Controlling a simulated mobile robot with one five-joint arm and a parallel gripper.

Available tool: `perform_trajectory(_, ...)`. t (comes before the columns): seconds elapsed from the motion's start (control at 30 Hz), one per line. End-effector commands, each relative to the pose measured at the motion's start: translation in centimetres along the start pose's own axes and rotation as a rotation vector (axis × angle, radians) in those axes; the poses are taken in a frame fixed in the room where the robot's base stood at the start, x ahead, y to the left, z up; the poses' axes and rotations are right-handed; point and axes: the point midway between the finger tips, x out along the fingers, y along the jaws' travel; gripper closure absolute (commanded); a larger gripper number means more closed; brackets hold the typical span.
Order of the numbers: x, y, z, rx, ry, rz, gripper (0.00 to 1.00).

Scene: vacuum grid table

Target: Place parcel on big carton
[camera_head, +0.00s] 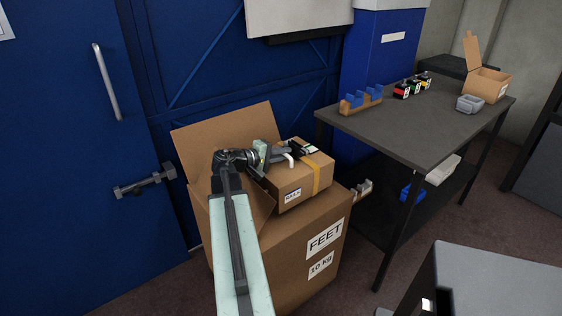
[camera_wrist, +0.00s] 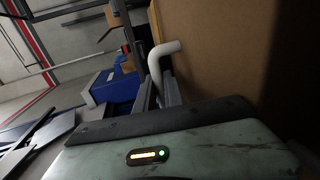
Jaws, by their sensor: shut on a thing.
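The parcel (camera_head: 306,185) is a small brown box with a yellow tape band, a small white label and a white bent handle (camera_head: 290,160). It is over the right part of the big carton (camera_head: 288,262), which is labelled "FEET" and "10 kg". I cannot tell whether the parcel's underside touches the carton. My gripper (camera_head: 284,153) is at the parcel's top left and shut on the white handle. In the wrist view the handle (camera_wrist: 164,48) rises from between my fingers (camera_wrist: 160,92), beside the parcel's brown face (camera_wrist: 235,50).
Raised carton flaps (camera_head: 225,135) stand behind and left of my arm. A dark table (camera_head: 420,118) at right holds a blue-and-wood rack (camera_head: 361,98), small coloured items (camera_head: 412,86), a grey bin (camera_head: 469,103) and an open box (camera_head: 487,84). A blue door (camera_head: 80,180) is close behind.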

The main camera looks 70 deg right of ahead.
Motion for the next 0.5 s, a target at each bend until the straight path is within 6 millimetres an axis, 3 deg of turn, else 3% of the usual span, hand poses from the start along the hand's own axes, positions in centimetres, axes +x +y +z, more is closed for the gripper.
perform_trajectory(0.17, 0.6, -2.2, 0.0, -0.001, 0.002, 0.002, 1.00)
perform_trajectory(0.5, 0.3, -2.1, -0.2, -0.002, 0.006, 0.002, 1.00)
